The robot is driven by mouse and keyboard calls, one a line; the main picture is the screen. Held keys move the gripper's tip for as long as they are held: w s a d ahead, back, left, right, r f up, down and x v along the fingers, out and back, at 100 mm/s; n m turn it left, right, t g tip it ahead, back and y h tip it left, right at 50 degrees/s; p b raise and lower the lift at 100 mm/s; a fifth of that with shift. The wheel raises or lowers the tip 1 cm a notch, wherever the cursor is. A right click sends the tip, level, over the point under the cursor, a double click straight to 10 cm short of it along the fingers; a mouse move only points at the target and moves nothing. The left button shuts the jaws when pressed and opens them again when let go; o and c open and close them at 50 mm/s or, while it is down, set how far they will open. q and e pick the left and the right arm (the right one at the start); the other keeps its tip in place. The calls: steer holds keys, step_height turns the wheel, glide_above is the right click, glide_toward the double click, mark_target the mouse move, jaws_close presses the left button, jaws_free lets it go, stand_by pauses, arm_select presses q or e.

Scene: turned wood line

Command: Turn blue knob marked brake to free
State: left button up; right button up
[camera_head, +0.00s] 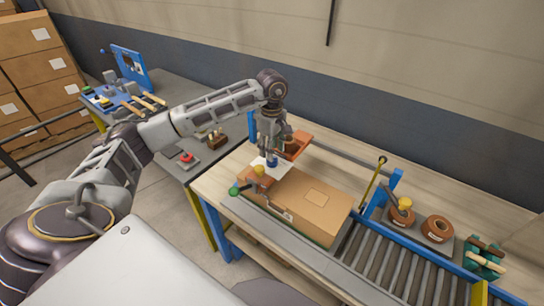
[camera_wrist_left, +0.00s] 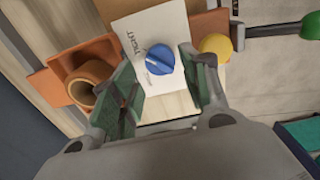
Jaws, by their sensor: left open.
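The blue knob (camera_wrist_left: 159,59) sits on a white plate (camera_wrist_left: 150,22) with the word TIGHT beside it. A second word near the knob is too small to read. The knob bears a pale line; where it points is hard to tell. In the head view the knob (camera_head: 271,162) shows just below my left gripper (camera_head: 272,150). My left gripper (camera_wrist_left: 157,72) is open, its green-lined fingers on either side of the knob in the wrist view. I cannot tell whether they touch it. My right gripper is not in view.
An orange tape dispenser (camera_head: 297,144) stands close behind the knob. A yellow ball (camera_wrist_left: 215,47) and a green-ended lever (camera_head: 237,190) are near it. A cardboard box (camera_head: 300,205) lies in front, beside a roller conveyor (camera_head: 385,262).

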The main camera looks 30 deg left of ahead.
arm_select(q)
steer(key=shift+f+p, duration=0.5)
steer(key=shift+f, duration=1.75)
steer(key=shift+c, duration=0.5)
steer(key=c, duration=0.7)
